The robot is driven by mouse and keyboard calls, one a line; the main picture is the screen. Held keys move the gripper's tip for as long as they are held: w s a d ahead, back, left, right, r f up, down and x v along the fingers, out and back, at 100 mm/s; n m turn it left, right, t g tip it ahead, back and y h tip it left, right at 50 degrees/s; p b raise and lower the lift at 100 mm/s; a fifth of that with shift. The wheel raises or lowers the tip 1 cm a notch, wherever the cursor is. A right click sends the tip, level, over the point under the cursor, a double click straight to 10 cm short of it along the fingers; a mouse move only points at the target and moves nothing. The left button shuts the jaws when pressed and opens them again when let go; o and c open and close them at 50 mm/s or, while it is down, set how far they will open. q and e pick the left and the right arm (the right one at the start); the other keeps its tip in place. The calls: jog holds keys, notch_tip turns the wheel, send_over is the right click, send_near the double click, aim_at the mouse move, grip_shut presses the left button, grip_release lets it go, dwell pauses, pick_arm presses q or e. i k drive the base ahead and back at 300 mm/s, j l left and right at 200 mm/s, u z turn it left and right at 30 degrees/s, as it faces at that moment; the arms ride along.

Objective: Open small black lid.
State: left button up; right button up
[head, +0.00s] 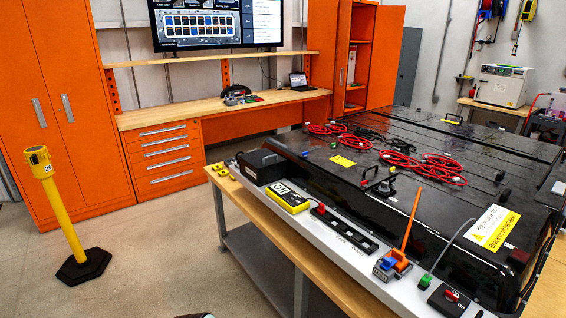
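I cannot tell for sure which part is the small black lid. A black box (262,166) with a raised, sloping top stands at the far left end of the narrow light-grey ledge in front of the pack. The big black battery pack (330,173) lies on the bench, and a small black handle-like part (384,187) stands up near its front edge. Neither of my grippers shows in the head view. A small dark shape at the bottom edge is too cut off to identify.
On the ledge are a yellow meter (288,196), a black strip with a red knob (343,229), an orange-handled tool (408,235) and a black switch box (448,300). Red cables (430,170) lie on the pack. A yellow post (60,215) stands left; floor between is clear.

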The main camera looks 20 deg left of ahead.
aim_at(262, 155)
jog(key=i+j, duration=0.15)
jog(key=j, duration=0.2)
jog(key=i+j, duration=0.1)
jog(key=j, duration=0.3)
jog(key=i+j, duration=0.15)
jog(key=j, duration=0.2)
jog(key=i+j, duration=0.1)
jog(key=j, duration=0.25)
jog(key=i+j, duration=0.15)
jog(key=j, duration=0.25)
jog(key=i+j, duration=0.15)
jog(key=j, duration=0.2)
jog(key=i+j, duration=0.1)
jog(key=j, duration=0.3)
jog(key=i+j, duration=0.15)
jog(key=j, duration=0.2)
